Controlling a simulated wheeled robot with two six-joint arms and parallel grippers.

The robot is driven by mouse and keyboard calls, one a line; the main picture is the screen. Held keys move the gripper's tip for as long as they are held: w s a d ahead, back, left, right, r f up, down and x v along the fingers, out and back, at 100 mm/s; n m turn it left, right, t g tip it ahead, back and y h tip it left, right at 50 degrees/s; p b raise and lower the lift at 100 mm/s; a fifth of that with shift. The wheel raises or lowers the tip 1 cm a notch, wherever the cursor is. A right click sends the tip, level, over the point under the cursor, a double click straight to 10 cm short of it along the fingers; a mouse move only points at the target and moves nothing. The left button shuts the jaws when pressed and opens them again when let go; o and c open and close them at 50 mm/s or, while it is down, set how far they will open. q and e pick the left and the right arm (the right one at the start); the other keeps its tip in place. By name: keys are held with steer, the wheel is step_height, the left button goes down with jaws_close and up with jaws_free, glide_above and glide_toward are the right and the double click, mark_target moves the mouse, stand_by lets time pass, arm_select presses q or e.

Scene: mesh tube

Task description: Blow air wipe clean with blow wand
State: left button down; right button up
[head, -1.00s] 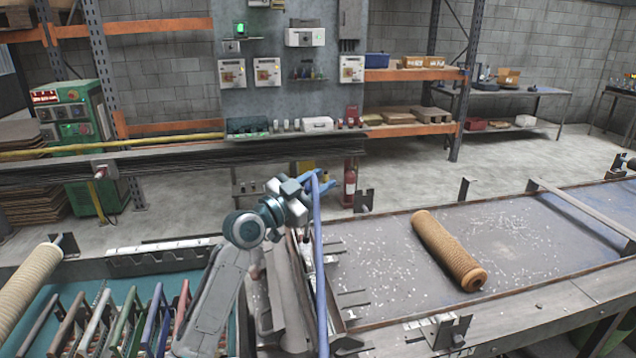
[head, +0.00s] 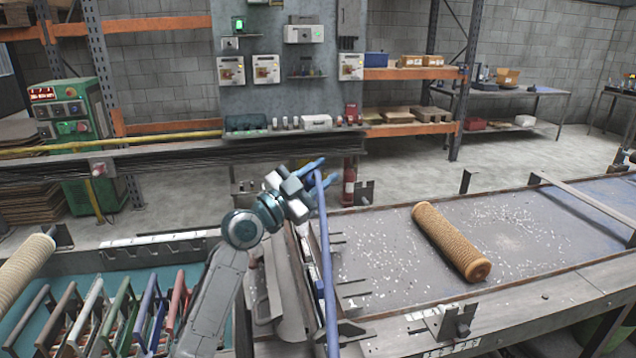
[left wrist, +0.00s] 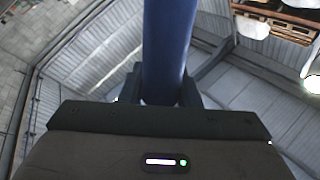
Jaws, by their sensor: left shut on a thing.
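My left gripper (head: 304,188) is shut on a blue wand (head: 325,255) at its upper end. The wand hangs down from the gripper, long and slim, beside the left edge of the bench; its lower end runs out of the picture. The left wrist view shows the blue shaft (left wrist: 168,45) rising from between the fingers. A tan mesh tube (head: 450,240) lies on the grey bench top (head: 385,270), to the right of the gripper and apart from it. White flecks (head: 505,225) are scattered over the bench around the tube. My right gripper is not in view.
A teal tray with several coloured racks (head: 125,310) stands at the lower left, beside a pale roll (head: 25,270). Metal brackets and a clamp (head: 450,322) edge the bench. A raised rail (head: 585,205) crosses its right part. A fire extinguisher (head: 349,182) stands behind.

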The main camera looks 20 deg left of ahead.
arm_select(q)
steer(key=shift+s+d+f+m+b, duration=0.1)
steer(key=shift+s+f+m+b, duration=0.05)
steer(key=shift+f+m+b, duration=0.25)
steer(key=shift+w+a+f+b, duration=0.3)
steer(key=shift+w+f+b, duration=0.15)
steer(key=shift+f+b, duration=0.15)
steer(key=shift+w+a+f+b, duration=0.3)
steer(key=shift+w+f+b, duration=0.15)
steer(key=shift+f, duration=0.1)
steer(key=shift+w+a+f, duration=0.15)
steer(key=shift+f, duration=0.1)
steer(key=shift+r, duration=0.1)
stand_by(0.7)
